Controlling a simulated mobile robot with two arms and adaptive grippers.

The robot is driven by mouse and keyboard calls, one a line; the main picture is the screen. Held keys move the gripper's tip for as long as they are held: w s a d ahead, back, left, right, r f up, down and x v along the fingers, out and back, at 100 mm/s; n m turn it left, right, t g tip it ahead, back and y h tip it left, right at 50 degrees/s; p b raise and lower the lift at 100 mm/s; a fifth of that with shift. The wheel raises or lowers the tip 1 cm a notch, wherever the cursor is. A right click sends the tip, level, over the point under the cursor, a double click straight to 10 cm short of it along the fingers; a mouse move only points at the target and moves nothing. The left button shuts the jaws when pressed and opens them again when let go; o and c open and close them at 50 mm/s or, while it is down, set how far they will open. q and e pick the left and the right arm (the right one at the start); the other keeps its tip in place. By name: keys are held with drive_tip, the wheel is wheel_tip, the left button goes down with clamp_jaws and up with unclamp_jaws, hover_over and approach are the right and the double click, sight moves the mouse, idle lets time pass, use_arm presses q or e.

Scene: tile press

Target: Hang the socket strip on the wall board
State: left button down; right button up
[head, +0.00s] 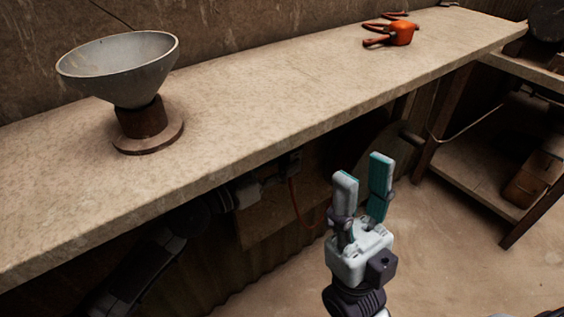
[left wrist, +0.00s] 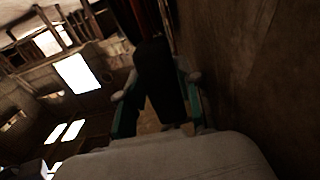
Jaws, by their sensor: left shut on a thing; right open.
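My left gripper (head: 268,181) is low under the bench, partly in shadow. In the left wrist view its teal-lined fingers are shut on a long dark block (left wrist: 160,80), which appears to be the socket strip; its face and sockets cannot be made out. A brown wooden board (head: 262,226) shows under the bench, just below and behind the left gripper, and may be the wall board. Whether the strip touches it cannot be told. Any hooks are hidden. My right gripper (head: 362,192) is open and empty, pointing up in front of the bench.
The long stone-like bench (head: 235,130) overhangs the left arm. On it stand a grey bowl on a stand (head: 125,75) and an orange tool (head: 400,33). A red cable (head: 296,205) hangs beside the board. A low shelf (head: 485,165) is at the right. The floor (head: 440,260) is clear.

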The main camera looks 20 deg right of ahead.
use_arm(q)
drive_tip(key=c, duration=0.7)
unclamp_jaws()
drive_tip(key=shift+a, duration=0.2)
drive_tip(key=v, duration=1.1)
drive_tip(key=shift+s+a, duration=0.25)
drive_tip(key=shift+s, duration=0.1)
